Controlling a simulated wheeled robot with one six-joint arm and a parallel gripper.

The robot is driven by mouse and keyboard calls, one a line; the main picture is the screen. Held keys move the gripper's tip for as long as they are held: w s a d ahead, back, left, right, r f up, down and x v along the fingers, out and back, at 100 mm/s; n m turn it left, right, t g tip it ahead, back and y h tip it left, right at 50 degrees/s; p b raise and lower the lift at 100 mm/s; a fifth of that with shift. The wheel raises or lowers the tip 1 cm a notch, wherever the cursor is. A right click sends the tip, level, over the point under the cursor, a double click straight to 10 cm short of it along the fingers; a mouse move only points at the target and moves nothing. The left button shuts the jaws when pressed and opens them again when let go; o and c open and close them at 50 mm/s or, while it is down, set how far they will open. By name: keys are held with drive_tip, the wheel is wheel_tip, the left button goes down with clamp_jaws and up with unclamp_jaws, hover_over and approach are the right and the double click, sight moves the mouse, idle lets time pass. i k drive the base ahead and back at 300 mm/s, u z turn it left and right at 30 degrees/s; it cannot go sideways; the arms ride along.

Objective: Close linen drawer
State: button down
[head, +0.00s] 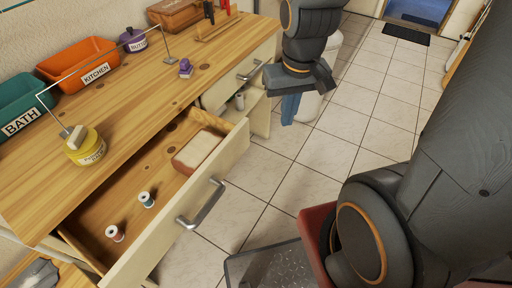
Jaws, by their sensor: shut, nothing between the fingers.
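A wooden drawer with a cream front (158,238) and a grey bar handle (202,204) stands pulled out from the wooden-topped counter at the lower left. No label shows on its front, so I cannot tell by name if it is the linen drawer. Two thread spools, one with blue (146,199) and one with red (114,233), and a pale-topped box (198,151) lie inside. My gripper (298,80) is shut and empty, above the floor beyond the drawer, to the right of the counter. It is apart from the drawer and its handle.
On the counter (135,120) stand a teal BATH bin (22,104), an orange KITCHEN bin (78,62), a yellow tin (84,146) and a purple stamp-like piece (185,68). A second drawer handle (249,70) shows farther back.

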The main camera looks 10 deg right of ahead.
sight(149, 233)
drive_tip(key=z, duration=0.95)
drive_tip(key=k, duration=0.7)
drive_tip(key=u, duration=1.25)
